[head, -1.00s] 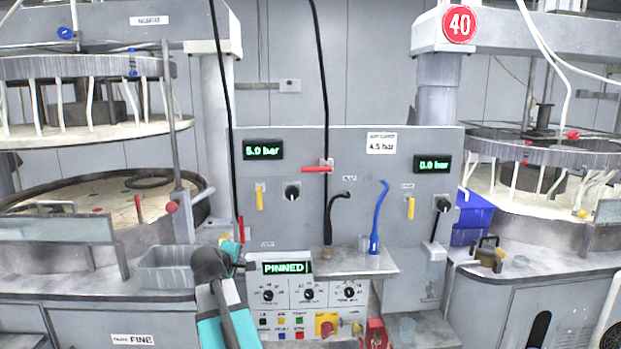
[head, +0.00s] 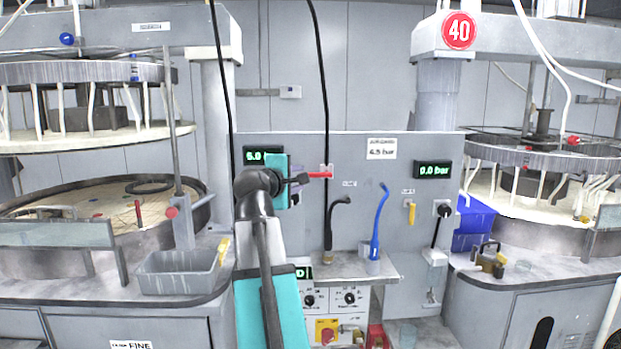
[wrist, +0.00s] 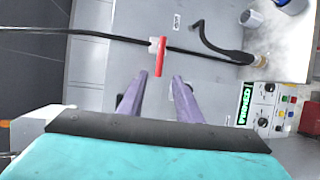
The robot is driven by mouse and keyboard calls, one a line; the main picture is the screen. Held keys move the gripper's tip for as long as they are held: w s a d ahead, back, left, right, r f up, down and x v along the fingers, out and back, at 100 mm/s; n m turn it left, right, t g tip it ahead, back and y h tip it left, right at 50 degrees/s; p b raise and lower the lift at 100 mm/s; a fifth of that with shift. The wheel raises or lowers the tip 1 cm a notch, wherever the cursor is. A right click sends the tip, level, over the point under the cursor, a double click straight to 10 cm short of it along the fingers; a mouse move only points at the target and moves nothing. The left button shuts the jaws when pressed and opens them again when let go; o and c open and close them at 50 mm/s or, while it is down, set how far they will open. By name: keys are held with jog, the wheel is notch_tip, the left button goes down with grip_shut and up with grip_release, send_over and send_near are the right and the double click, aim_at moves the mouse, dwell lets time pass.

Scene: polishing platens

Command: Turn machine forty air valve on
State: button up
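The round red sign "40" (head: 459,30) is on the right machine's column head. A red lever (head: 318,175) lies level on a black hose at the grey panel's middle; in the wrist view the red lever (wrist: 160,57) is just ahead of my fingertips. A yellow handle (head: 411,214) hangs down under the right display (head: 433,170), which reads 0.0 bar. My gripper (wrist: 157,82) is open and empty, its purple fingers apart, pointing at the panel. In the head view my arm hides the left yellow handle and part of the left display (head: 254,156).
A ledge (head: 385,265) juts from the panel, with a blue nozzle (head: 378,225) and a black curved hose (head: 330,225) standing on it. A grey bin (head: 150,280) is at the left, blue bins (head: 472,225) at the right. Black hoses hang in front of the panel.

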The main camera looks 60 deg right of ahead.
aim_at(312, 175)
jog(key=shift+d, duration=0.1)
dwell(0.3)
jog(key=p+x, duration=0.3)
jog(key=x, duration=0.9)
jog(key=shift+w+d, duration=0.1)
jog(key=shift+w+d+f, duration=0.1)
jog(key=shift+d+f, duration=0.1)
jog(key=shift+d, duration=0.45)
